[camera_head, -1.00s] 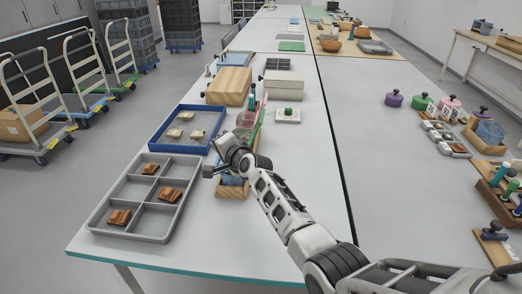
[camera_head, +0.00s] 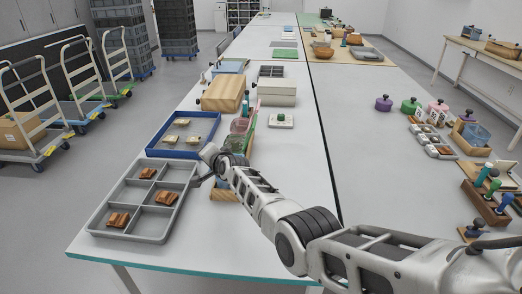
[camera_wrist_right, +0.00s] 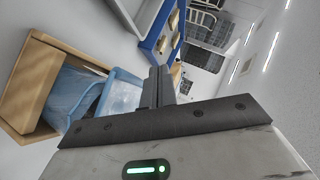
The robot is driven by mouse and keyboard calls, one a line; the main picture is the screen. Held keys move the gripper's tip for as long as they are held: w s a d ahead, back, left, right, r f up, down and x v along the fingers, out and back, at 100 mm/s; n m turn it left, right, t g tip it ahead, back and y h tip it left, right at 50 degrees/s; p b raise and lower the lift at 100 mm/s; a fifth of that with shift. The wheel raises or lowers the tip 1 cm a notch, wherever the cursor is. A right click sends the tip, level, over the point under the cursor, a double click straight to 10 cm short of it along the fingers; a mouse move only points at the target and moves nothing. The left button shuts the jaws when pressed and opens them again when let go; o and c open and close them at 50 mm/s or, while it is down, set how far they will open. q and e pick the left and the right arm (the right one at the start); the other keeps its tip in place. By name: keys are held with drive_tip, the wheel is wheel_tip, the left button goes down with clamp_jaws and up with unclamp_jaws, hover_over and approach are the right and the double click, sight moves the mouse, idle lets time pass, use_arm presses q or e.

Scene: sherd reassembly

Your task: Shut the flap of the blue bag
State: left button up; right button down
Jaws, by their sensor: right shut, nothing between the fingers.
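The blue bag (camera_wrist_right: 68,98) sits in an open wooden box in the right wrist view. A lighter blue panel with a pale rim, apparently its flap (camera_wrist_right: 121,93), stands out on the side toward my gripper. I cannot tell its exact angle. My right gripper (camera_wrist_right: 158,84) is shut and empty, beside the panel with a small gap in the picture. In the head view the right gripper (camera_head: 196,182) is by the right edge of the grey tray, and my arm hides the bag. My left gripper is not in view.
The wooden box (camera_wrist_right: 22,92) surrounds the bag; its corner shows below my arm (camera_head: 220,195). A grey compartment tray (camera_head: 150,238) with brown sherds and a blue tray (camera_head: 152,152) with pale pieces lie close by.

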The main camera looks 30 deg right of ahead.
idle(0.5)
drive_tip(key=shift+r+p, duration=0.75)
